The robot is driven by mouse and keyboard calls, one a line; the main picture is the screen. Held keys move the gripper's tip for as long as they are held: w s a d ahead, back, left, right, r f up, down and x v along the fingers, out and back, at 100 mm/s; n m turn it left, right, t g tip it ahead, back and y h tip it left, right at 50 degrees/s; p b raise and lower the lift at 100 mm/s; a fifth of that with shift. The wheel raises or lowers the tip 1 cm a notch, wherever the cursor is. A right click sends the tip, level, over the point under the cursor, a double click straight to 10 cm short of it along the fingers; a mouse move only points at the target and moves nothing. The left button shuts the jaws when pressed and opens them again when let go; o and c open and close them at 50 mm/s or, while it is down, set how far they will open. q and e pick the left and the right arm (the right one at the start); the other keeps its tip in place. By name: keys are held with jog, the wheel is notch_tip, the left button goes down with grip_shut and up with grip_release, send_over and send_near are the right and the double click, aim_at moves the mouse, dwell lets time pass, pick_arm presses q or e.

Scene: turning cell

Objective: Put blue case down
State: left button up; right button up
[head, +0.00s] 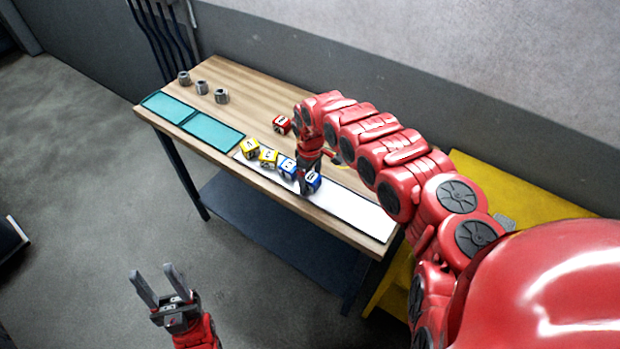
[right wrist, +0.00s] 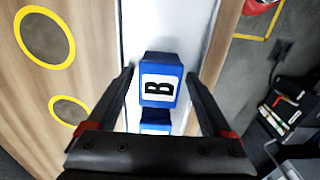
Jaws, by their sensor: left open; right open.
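Two blue cases stand on the white strip (head: 352,213) of the table. The right-hand blue case (head: 313,182) is at the fingers of my right gripper (head: 307,186). My left gripper (head: 155,277) is open and empty, over the floor.
Two yellow cases (head: 250,148) (head: 268,158) stand in the row to the left. A red case (head: 281,124) is behind, near my right arm. Teal mats (head: 213,136) and several grey metal parts (head: 221,96) are further left. The strip's right end is clear.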

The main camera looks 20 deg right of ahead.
aim_at(310, 176)
jog(key=shift+w+d+r, duration=0.1)
jog(key=shift+r, duration=0.6)
notch_tip(310, 176, up, 10)
jog(key=b, duration=0.3)
jog(key=shift+f, duration=0.15)
jog(key=shift+r, duration=0.65)
jog(key=shift+f, duration=0.1)
